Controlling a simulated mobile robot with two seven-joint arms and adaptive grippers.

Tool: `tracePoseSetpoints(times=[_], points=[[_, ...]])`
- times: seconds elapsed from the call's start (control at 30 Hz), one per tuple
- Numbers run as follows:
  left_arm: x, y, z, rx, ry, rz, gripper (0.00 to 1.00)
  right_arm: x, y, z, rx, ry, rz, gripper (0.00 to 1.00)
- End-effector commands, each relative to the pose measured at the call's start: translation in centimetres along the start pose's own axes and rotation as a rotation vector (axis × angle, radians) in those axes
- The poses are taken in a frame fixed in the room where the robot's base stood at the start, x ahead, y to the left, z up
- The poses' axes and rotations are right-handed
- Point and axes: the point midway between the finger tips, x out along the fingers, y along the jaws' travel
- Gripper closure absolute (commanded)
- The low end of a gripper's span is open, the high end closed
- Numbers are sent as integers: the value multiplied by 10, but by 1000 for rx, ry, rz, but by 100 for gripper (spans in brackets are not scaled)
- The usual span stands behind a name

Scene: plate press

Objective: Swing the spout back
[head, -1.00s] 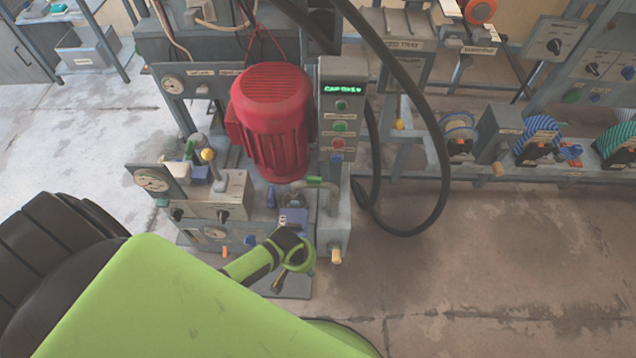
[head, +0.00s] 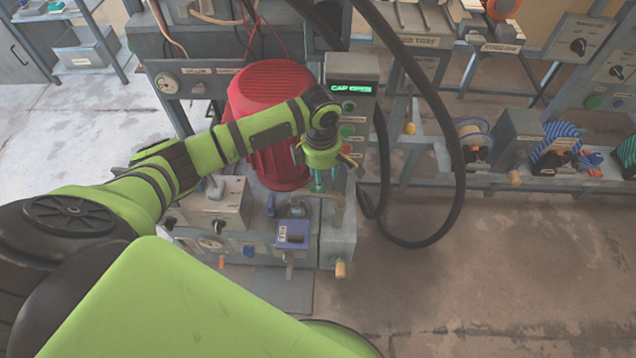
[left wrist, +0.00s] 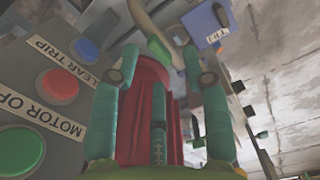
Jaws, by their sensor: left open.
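My right gripper is not in view.
The red motor (head: 270,90) stands close behind my left forearm. A button panel (head: 350,110) with a lit green display rises just right of the gripper. A thick black hose (head: 457,190) loops at the right.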

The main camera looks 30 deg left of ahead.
Motion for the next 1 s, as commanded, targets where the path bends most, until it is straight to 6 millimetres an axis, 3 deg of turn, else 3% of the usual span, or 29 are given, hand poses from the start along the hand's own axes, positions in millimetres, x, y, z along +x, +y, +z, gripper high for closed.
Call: tracePoseSetpoints(times=[0.17, 0.5, 0.6, 1.0], points=[[-8, 12, -13, -158, 26, -7, 54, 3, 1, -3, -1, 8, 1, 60], [40, 12, -15, -171, 28, -8, 54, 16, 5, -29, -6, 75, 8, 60], [52, 12, -15, -170, 28, -8, 54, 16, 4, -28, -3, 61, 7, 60], [59, 12, -15, -168, 26, -6, 54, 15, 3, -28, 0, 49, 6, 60]])
